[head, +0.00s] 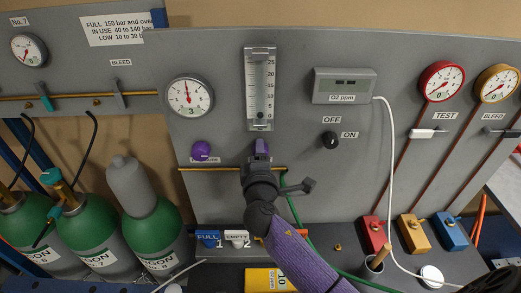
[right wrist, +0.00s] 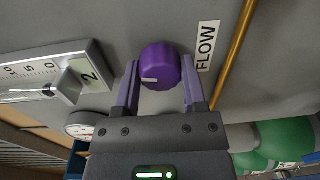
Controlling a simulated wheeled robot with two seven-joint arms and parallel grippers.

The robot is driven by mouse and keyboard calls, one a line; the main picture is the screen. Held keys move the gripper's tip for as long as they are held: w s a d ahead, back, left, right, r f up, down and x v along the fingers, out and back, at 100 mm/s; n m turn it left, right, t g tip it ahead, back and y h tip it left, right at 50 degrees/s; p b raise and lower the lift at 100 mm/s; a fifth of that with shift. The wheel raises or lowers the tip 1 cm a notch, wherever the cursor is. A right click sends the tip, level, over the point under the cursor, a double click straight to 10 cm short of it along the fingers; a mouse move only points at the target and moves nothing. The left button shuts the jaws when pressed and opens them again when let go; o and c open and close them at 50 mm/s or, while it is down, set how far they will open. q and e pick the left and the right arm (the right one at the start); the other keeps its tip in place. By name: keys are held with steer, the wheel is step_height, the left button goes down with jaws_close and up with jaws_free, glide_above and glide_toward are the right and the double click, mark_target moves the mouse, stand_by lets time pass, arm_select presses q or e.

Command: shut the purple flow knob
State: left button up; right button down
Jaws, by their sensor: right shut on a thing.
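The purple flow knob (right wrist: 160,66) sits on the grey panel below the flow meter, beside a FLOW label (right wrist: 207,47) in the right wrist view. A white mark shows on its face. My right gripper (head: 262,148) reaches up to the panel under the flow meter (head: 260,90) and hides the flow knob in the head view. In the right wrist view my right gripper (right wrist: 160,80) has one finger on each side of the knob and is shut on it. My left gripper is not in view.
A second purple knob (head: 201,149) is left of my right gripper. A gold pipe (head: 215,169) runs below it. A black OFF/ON knob (head: 330,140) is to the right. Green cylinders (head: 150,235) stand at lower left, and a white cable (head: 391,150) hangs at right.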

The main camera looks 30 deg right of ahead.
steer(key=shift+n+p, duration=0.45)
steer(key=shift+n, duration=0.75)
steer(key=shift+c, duration=0.7)
jaws_free()
steer(key=v, duration=1)
steer(key=shift+a, duration=0.15)
